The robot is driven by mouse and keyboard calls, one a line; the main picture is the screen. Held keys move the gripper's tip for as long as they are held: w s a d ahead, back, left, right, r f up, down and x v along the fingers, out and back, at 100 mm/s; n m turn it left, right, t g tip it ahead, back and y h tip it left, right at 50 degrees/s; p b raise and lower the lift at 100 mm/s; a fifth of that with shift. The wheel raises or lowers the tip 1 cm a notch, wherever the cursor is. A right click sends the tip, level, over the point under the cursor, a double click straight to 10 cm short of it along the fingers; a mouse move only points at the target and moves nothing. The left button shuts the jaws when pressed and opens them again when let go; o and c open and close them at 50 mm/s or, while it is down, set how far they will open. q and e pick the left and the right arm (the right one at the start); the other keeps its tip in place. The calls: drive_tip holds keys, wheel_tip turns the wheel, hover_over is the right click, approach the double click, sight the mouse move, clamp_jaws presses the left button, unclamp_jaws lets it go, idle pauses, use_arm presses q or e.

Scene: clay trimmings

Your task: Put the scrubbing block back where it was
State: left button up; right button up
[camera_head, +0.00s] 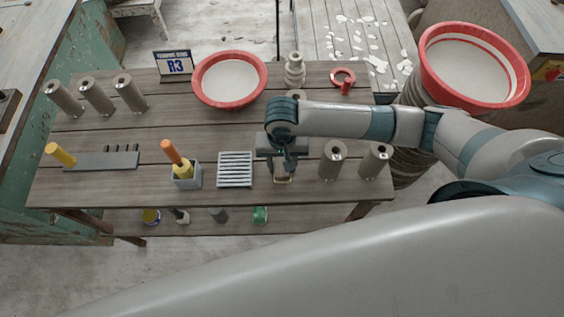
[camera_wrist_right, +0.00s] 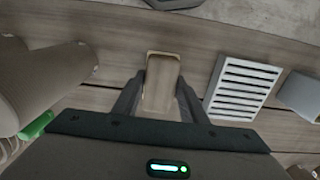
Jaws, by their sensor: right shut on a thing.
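The scrubbing block, a beige rectangular piece, is between the fingers of my right gripper (camera_head: 284,170). In the right wrist view the block (camera_wrist_right: 161,84) sits upright between the two dark fingers of the right gripper (camera_wrist_right: 160,100), which are shut on it. In the head view only the block's lower end (camera_head: 283,179) shows, by the table's front edge; the gripper and wrist hide the rest. I cannot tell whether it touches the table. A grey slatted rack (camera_head: 235,169) lies just left of the gripper, empty; it also shows in the right wrist view (camera_wrist_right: 243,88). My left gripper is not in view.
A grey box (camera_head: 187,179) with orange and yellow handles stands left of the rack. Grey cylinders (camera_head: 333,160) stand right of the gripper. The wooden table (camera_head: 215,126) is bare behind the rack.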

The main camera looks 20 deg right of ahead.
drive_tip(key=shift+f, duration=0.1)
drive_tip(key=o, duration=1.1)
drive_tip(key=shift+r, duration=0.7)
wheel_tip(320, 180, up, 11)
drive_tip(key=b, duration=0.1)
drive_tip(key=shift+b, duration=0.4)
drive_tip(key=shift+f, duration=0.1)
